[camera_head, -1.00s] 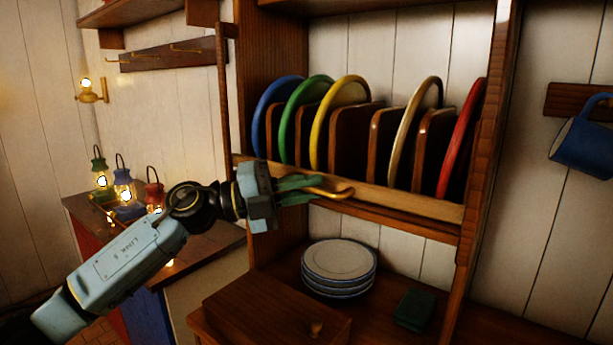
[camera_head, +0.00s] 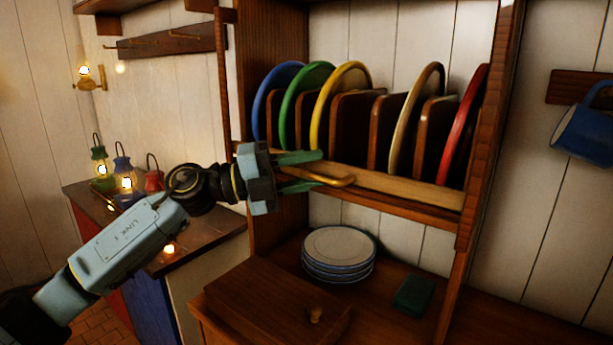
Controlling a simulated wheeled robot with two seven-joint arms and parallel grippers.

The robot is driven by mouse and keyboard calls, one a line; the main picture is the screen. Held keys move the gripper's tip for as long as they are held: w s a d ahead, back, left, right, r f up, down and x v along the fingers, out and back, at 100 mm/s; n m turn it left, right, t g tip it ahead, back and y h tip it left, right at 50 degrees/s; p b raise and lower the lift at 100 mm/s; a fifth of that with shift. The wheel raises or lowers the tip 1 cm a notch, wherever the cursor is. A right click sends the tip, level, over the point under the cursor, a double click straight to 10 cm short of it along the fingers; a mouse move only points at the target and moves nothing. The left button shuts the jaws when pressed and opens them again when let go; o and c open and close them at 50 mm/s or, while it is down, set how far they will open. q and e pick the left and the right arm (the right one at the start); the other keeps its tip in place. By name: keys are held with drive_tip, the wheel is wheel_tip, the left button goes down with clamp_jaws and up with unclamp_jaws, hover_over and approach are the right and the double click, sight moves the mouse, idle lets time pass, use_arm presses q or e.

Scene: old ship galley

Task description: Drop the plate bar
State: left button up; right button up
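The plate bar (camera_head: 410,192) is a pale wooden rail running across the front of the plate rack, at the foot of the standing plates. A curved brass handle (camera_head: 345,182) sticks out from its left part. My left gripper (camera_head: 303,172) is at the left end of this handle. Its two green fingers are spread apart, one above and one below the handle's end, and look clear of it. The gripper hides the bar's left end. My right gripper is not in view.
Blue, green, yellow (camera_head: 347,85), cream and red (camera_head: 462,125) plates stand between wooden dividers. Below are stacked white plates (camera_head: 338,248), a dark green block (camera_head: 414,295) and a wooden box (camera_head: 270,300). Lanterns (camera_head: 123,172) stand at left. A blue mug (camera_head: 585,135) hangs at right.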

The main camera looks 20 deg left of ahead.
use_arm(q)
wheel_tip(320, 180, up, 8)
drive_tip(key=shift+f+p, duration=0.1)
drive_tip(key=shift+p, duration=0.65)
drive_tip(key=shift+r, duration=0.5)
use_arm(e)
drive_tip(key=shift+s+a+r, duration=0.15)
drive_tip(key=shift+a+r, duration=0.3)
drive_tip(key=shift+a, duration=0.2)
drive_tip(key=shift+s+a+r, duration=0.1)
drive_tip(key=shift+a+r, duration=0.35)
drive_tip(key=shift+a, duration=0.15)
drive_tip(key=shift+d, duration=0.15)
